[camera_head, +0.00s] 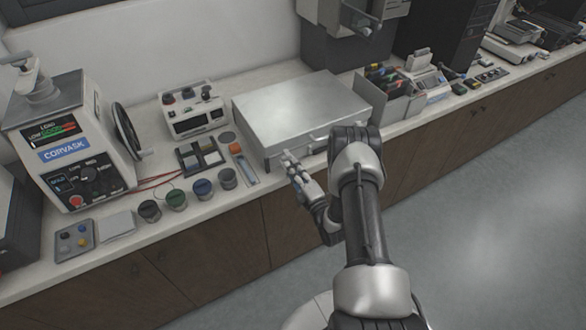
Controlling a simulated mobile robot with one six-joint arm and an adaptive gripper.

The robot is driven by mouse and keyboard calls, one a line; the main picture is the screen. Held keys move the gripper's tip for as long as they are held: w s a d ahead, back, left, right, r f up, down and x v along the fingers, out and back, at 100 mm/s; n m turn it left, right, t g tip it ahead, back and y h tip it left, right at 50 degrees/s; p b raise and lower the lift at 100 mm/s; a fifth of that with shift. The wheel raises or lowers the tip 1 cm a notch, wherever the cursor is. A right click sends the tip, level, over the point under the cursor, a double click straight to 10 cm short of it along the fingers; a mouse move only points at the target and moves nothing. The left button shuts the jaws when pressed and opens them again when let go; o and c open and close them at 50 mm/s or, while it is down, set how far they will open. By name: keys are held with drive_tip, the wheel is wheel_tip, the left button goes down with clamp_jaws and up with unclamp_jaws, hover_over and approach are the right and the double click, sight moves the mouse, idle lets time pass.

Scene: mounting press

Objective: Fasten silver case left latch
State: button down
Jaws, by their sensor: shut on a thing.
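The silver case (303,101) lies flat and closed on the white counter, its lid down. Its front face looks toward my arm. My gripper (287,156) is at the left part of the case's front face, at the height of the lid seam. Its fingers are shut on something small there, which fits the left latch. The fingers cover the latch, so its position cannot be told.
Left of the case are a steel ruler-like strip (246,170), several small jars (202,188) and a meter box (193,112). The press (72,145) stands far left. An organiser with files (388,95) stands close to the case's right. The floor (490,220) before the counter is clear.

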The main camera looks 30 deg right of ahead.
drive_tip(key=shift+w+r+g+p, duration=0.15)
drive_tip(key=shift+r+g+p, duration=0.15)
drive_tip(key=shift+r+p, duration=0.25)
drive_tip(key=r+g+p, duration=0.1)
drive_tip(key=p, duration=0.1)
drive_tip(key=shift+w+r+g+p, duration=0.1)
drive_tip(key=shift+r+g+p, duration=0.05)
drive_tip(key=shift+g+p, duration=0.15)
drive_tip(key=g+p, duration=0.1)
drive_tip(key=r+g+p, duration=0.1)
drive_tip(key=shift+w+r+g+p, duration=0.1)
drive_tip(key=shift+w+g+p, duration=0.2)
drive_tip(key=shift+p, duration=0.1)
drive_tip(key=g+p, duration=0.1)
drive_tip(key=w+r+g+p, duration=0.1)
drive_tip(key=g, duration=0.1)
drive_tip(key=g+p, duration=0.1)
drive_tip(key=g, duration=0.1)
drive_tip(key=shift+w+r, duration=0.2)
drive_tip(key=shift+r, duration=0.1)
drive_tip(key=shift+w+g+p, duration=0.3)
drive_tip(key=shift+g+p, duration=0.9)
drive_tip(key=shift+p, duration=0.25)
drive_tip(key=shift+w, duration=0.1)
drive_tip(key=c, duration=1.8)
unclamp_jaws()
drive_tip(key=shift+o, duration=0.2)
drive_tip(key=shift+f, duration=0.1)
